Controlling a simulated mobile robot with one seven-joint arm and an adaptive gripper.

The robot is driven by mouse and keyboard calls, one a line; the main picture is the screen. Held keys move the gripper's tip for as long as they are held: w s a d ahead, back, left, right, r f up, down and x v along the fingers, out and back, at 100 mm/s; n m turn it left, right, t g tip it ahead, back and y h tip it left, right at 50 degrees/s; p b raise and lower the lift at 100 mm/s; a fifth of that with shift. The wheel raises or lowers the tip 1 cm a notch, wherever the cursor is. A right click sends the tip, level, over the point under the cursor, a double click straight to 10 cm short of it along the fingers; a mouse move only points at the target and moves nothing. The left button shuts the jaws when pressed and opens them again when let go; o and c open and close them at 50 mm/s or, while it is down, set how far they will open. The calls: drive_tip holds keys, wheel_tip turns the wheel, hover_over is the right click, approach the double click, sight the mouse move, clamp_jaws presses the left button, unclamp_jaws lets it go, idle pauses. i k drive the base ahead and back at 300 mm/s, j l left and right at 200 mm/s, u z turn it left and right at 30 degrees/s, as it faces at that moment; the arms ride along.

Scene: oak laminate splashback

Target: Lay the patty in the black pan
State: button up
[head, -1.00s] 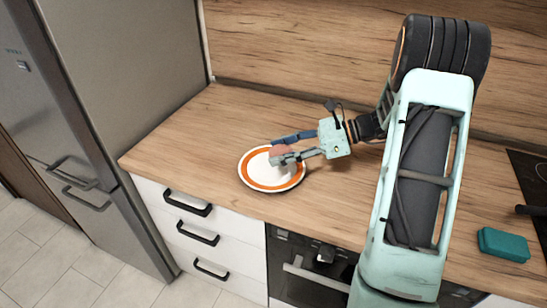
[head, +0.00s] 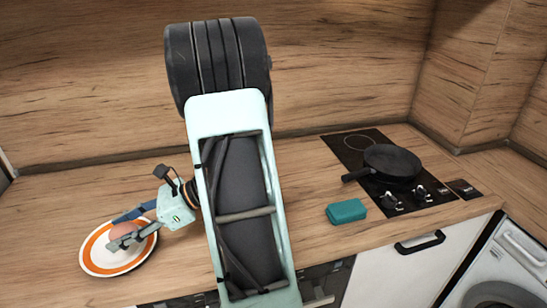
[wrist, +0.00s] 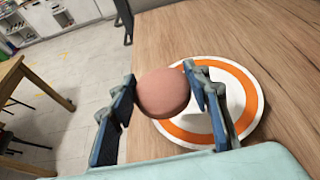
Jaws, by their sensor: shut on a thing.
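The patty (wrist: 163,92) is a round pinkish-brown disc held between the two fingers of my gripper (wrist: 165,100). In the head view the patty (head: 123,230) and my gripper (head: 128,228) are at the left, over the white plate with an orange ring (head: 95,260). The plate also shows in the wrist view (wrist: 240,78), behind the patty. I cannot tell how far above the plate the patty is. The black pan (head: 393,161) sits on the cooktop at the right of the head view, far from my gripper, its handle pointing left.
A teal box-shaped item (head: 346,211) lies on the counter left of the cooktop knobs (head: 418,193). The black cooktop (head: 350,150) is set in the wooden counter. A wooden splashback (head: 340,70) rises behind. My arm covers the middle of the counter.

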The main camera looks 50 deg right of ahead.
sight(390, 166)
drive_tip(key=k+j+z, duration=0.2)
drive_tip(key=k, duration=0.15)
drive_tip(key=k+l+z, duration=0.3)
drive_tip(key=l+z, duration=0.1)
drive_tip(key=l, duration=0.3)
drive_tip(key=k+l+z, duration=0.1)
drive_tip(key=l, duration=0.3)
drive_tip(key=i+l+z, duration=0.15)
drive_tip(key=l, duration=0.2)
drive_tip(key=i+l+z, duration=0.1)
drive_tip(key=l, duration=0.25)
drive_tip(key=i+l+z, duration=0.15)
drive_tip(key=i+l, duration=0.15)
